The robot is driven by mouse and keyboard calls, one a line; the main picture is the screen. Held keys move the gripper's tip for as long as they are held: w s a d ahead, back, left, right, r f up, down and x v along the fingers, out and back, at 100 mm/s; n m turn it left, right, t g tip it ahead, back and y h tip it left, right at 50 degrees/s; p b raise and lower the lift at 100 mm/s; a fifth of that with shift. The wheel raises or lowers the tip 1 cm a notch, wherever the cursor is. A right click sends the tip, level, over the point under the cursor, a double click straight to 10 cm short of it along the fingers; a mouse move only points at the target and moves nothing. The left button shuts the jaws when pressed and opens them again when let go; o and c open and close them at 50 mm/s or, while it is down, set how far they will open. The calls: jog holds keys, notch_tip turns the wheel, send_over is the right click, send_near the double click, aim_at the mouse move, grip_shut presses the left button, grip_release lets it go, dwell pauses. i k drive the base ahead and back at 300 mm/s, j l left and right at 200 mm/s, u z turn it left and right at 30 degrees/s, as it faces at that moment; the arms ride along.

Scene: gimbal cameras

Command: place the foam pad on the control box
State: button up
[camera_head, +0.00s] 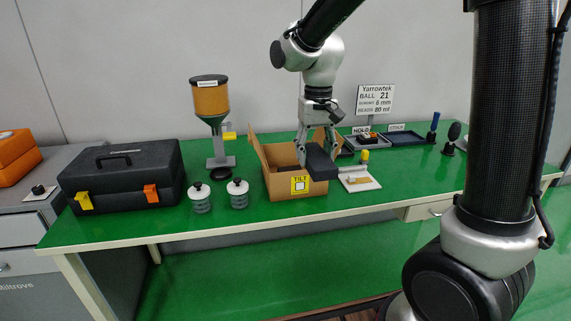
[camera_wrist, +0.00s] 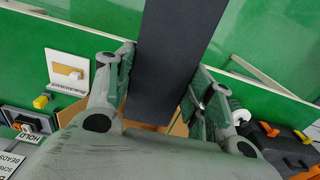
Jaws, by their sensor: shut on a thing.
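My gripper (camera_head: 317,146) is shut on a dark grey block, which I take to be the foam pad (camera_head: 322,164). It holds the pad tilted, over the right front part of an open cardboard box in the head view. In the wrist view the pad (camera_wrist: 177,50) runs up between the two fingers of my gripper (camera_wrist: 164,78). I cannot tell for sure which thing is the control box.
The cardboard box (camera_head: 283,190) bears a TILT label. Two lidded jars (camera_head: 238,195), a hopper stand (camera_head: 211,100) and a black toolbox (camera_head: 122,178) stand to the left. Trays (camera_head: 403,138) and a sign (camera_head: 375,100) are at the back right. Green bench (camera_head: 425,172) is clear at right.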

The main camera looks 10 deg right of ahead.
aim_at(290, 170)
jog(key=i, duration=1)
